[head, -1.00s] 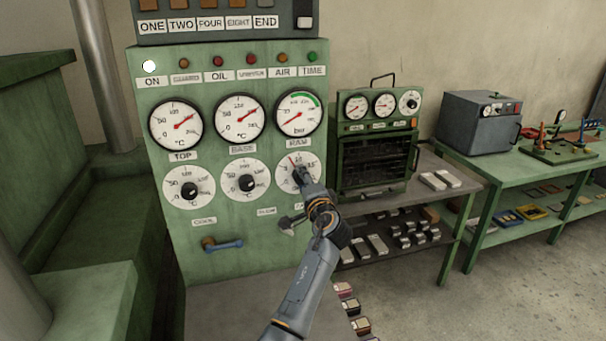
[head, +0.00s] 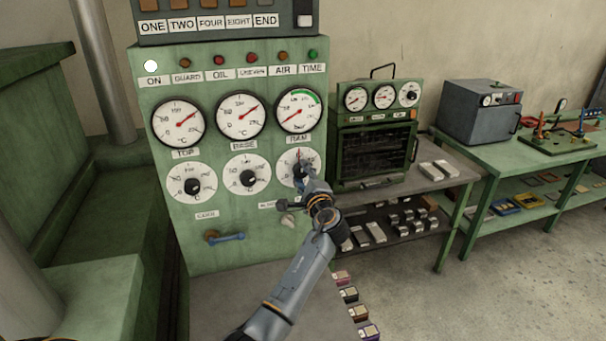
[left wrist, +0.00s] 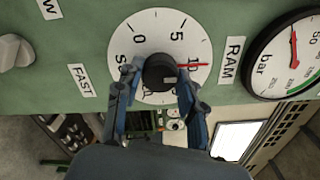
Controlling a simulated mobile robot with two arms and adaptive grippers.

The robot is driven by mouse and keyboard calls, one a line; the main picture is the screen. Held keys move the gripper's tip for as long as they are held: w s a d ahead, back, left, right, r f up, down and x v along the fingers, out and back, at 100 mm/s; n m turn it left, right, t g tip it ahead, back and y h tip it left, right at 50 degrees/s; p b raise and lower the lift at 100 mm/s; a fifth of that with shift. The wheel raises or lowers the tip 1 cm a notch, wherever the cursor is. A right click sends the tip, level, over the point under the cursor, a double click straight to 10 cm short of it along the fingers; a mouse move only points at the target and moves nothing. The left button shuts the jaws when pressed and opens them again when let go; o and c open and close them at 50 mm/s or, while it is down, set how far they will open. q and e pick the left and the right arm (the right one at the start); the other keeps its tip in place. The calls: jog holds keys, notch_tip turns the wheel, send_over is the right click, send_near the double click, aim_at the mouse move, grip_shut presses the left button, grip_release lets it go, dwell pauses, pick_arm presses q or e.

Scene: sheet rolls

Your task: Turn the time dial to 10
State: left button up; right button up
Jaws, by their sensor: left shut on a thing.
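The time dial (head: 285,163) is a white round face low on the right of the green press panel, below the RAM plate. It also shows in the left wrist view (left wrist: 150,28), turned on its side, with 0, 5 and 10 readable. Its black knob (left wrist: 158,72) sits at the centre. The red pointer (left wrist: 192,66) lies over the 10 mark, partly covering the number. My left gripper (head: 302,178) is shut on the knob, one finger on each side in the left wrist view (left wrist: 157,82). Its fingers hide part of the dial. My right gripper is not in view.
Two similar dials (head: 247,160) stand to the left, with gauges (head: 298,102) above. A small green oven (head: 376,150) stands on a bench to the right.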

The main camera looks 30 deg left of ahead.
pick_arm(q)
jog(key=shift+r, duration=0.15)
jog(key=o, duration=0.9)
jog(key=shift+o, duration=1.4)
jog(key=shift+a, duration=0.1)
jog(key=v, duration=1.2)
jog(key=shift+w+f, duration=0.1)
jog(key=shift+f, duration=0.15)
